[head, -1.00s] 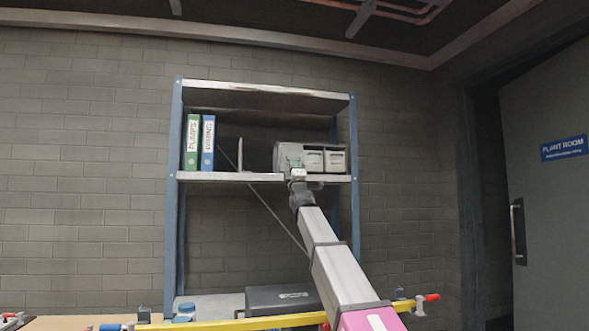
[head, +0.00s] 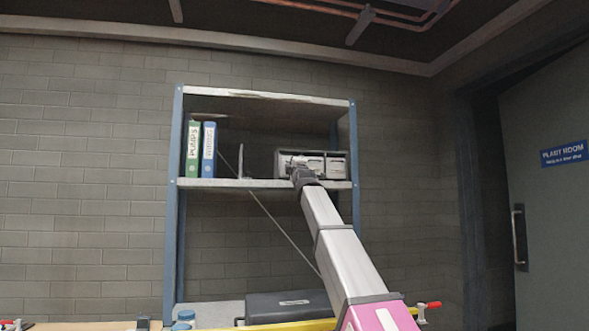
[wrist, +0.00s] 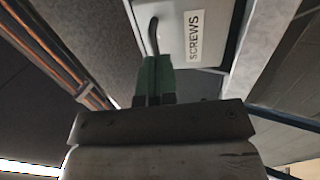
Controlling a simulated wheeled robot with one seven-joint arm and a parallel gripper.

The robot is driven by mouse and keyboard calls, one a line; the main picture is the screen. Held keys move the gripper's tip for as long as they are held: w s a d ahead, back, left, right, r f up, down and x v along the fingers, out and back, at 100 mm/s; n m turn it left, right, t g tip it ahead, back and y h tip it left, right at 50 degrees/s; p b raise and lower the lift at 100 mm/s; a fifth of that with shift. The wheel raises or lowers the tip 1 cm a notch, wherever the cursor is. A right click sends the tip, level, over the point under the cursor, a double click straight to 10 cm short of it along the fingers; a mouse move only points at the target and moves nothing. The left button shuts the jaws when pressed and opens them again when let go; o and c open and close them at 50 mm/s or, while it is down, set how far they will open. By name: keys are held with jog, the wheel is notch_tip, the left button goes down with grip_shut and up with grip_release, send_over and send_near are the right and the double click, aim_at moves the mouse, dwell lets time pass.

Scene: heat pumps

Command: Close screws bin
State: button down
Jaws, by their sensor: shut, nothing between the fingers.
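The screws bin (wrist: 221,20) shows in the wrist view as a pale front with a "SCREWS" label and a dark curved handle. In the head view it is part of the grey bin unit (head: 338,165) on the upper shelf, partly hidden behind my gripper. My gripper (head: 296,166) is at the left part of the unit's front. In the wrist view its green-tipped fingers (wrist: 154,78) are together, empty, at the bin front close to the handle. Whether they touch it I cannot tell. How far the bin stands out is hidden by my gripper.
The shelf board (head: 230,184) runs under the bins. A green binder (head: 193,150) and a blue binder (head: 208,150) stand at its left end, with a thin upright divider (head: 241,162) between them and the bins. A dark case (head: 290,305) lies below.

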jog(key=shift+w+a+r+g+h, duration=0.15)
jog(key=shift+w+r+g, duration=0.35)
jog(key=shift+r, duration=0.15)
jog(key=shift+w+a+r+g+h, duration=0.15)
jog(key=shift+w+r+g, duration=0.3)
jog(key=shift+r, duration=0.15)
jog(key=shift+w+r, duration=0.1)
jog(key=r+v, duration=0.1)
jog(key=v, duration=1.3)
jog(key=shift+s, duration=0.25)
